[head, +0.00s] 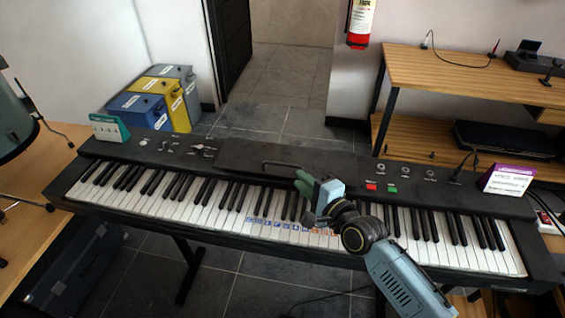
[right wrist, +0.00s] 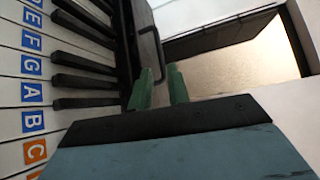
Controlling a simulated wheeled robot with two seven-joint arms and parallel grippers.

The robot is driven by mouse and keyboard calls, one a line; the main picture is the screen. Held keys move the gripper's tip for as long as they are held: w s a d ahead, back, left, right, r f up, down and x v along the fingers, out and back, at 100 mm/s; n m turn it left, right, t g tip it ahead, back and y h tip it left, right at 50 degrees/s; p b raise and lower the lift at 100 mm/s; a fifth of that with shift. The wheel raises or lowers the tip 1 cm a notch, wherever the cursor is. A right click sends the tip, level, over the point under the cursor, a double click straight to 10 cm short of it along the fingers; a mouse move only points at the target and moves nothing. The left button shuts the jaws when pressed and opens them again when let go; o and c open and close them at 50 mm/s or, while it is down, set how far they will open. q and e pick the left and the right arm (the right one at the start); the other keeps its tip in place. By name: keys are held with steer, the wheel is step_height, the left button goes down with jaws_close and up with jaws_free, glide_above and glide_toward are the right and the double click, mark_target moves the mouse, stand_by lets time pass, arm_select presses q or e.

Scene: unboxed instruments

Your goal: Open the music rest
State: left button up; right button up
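The music rest (head: 245,157) is a dark panel lying low along the back middle of the black keyboard (head: 135,150), with a bar handle (head: 283,164) on it. The handle also shows in the right wrist view (right wrist: 158,42), just beyond my fingertips. My right gripper (head: 303,184) is over the keys, close to the handle's right end. In the right wrist view its two green fingers (right wrist: 162,84) stand apart with a gap between them. I cannot tell whether they touch the handle. My left gripper is not in view.
A white-and-purple card (head: 507,180) stands on the keyboard's right end and a green-and-white card (head: 109,127) on its left end. Red and green buttons (head: 381,187) lie right of the rest. A wooden shelf (head: 480,75) stands behind right. Coloured bins (head: 160,95) stand behind left.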

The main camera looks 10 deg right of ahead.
mark_target(283, 165)
steer(key=b+x, duration=0.1)
steer(key=x, duration=0.8)
steer(key=shift+c, duration=0.4)
jaws_close()
